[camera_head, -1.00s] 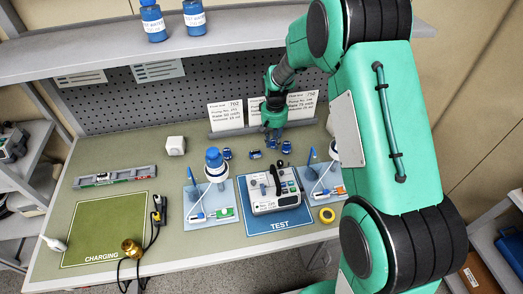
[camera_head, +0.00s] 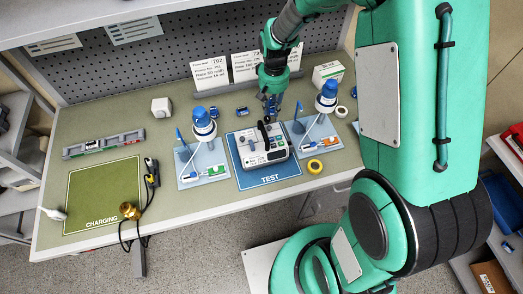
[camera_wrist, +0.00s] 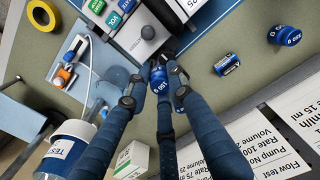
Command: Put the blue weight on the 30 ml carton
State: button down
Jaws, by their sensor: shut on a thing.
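My gripper (camera_wrist: 160,80) is shut on a small blue weight (camera_wrist: 158,77), whose white marking reads about 100 G in the wrist view. In the head view my gripper (camera_head: 270,112) is just behind the pump on the blue test mat; the weight there is mostly hidden by the fingers. A white carton with green print (camera_head: 327,73) stands to the right of my gripper near the back of the bench.
The pump (camera_head: 264,147) stands close in front. Blue-capped bottles stand left (camera_head: 203,122) and right (camera_head: 325,98). Another blue weight (camera_wrist: 284,35) and a blue battery-like cylinder (camera_wrist: 227,65) lie on the bench. Flow cards (camera_head: 211,70) stand behind. A yellow tape roll (camera_head: 315,166) lies in front.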

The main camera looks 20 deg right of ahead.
jog(key=s+m+p, duration=0.1)
jog(key=s+p, duration=0.4)
jog(key=s, duration=2.9)
notch_tip(320, 180, down, 6)
jog(key=shift+d, duration=0.4)
jog(key=shift+w, duration=0.15)
send_over(290, 166)
jog(key=shift+d+f+b, duration=0.1)
jog(key=shift+f+b, duration=0.25)
jog(key=shift+f, duration=0.45)
jog(key=shift+f, duration=1.75)
jog(key=shift+f+b, duration=0.1)
jog(key=shift+b, duration=0.2)
